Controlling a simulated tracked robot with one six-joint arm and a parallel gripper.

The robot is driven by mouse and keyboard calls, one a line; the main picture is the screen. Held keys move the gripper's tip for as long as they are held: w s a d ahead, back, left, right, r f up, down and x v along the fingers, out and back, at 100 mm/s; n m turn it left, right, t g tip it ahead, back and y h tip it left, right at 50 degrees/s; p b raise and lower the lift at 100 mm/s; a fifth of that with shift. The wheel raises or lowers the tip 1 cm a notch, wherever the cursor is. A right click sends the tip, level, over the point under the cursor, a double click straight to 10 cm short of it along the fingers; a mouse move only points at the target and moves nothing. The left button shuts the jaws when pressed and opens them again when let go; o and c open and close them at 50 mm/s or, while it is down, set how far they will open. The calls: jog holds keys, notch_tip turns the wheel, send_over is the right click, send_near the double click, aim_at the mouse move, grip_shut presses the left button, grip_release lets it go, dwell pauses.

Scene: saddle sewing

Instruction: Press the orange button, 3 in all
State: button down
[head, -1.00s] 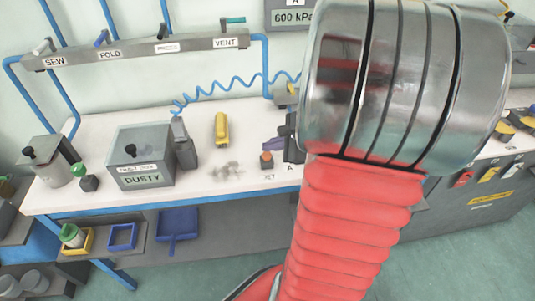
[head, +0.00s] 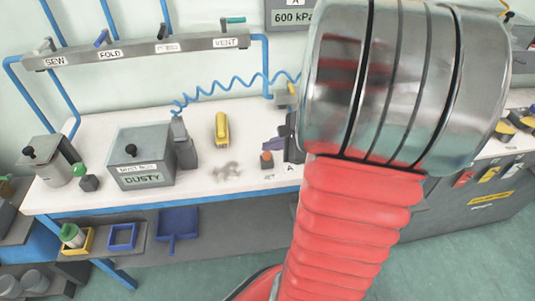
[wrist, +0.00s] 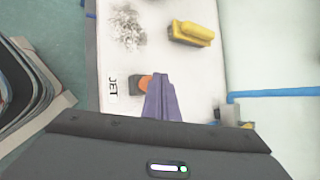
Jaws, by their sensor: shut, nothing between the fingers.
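The orange button (head: 267,156) sits on a small dark block on the white bench, behind the label JET. In the wrist view the orange button (wrist: 146,82) is partly covered by my gripper's fingers. My gripper (head: 268,146) has purple fingers, shut together and empty. In the head view their tips are just above the button. In the wrist view my gripper (wrist: 158,77) overlaps the button's right side. I cannot tell whether the tips touch it.
A yellow tool (head: 222,128) and a grey dust patch (head: 227,171) lie left of the button. A grey DUSTY box (head: 142,157) stands farther left. A blue coiled hose (head: 235,84) hangs behind. My arm hides the bench to the right.

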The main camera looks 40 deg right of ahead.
aim_at(270, 156)
jog(key=shift+f, duration=0.9)
dwell(1.8)
jog(key=shift+r, duration=0.95)
jog(key=shift+r, duration=0.15)
jog(key=shift+r, duration=2.4)
dwell(0.9)
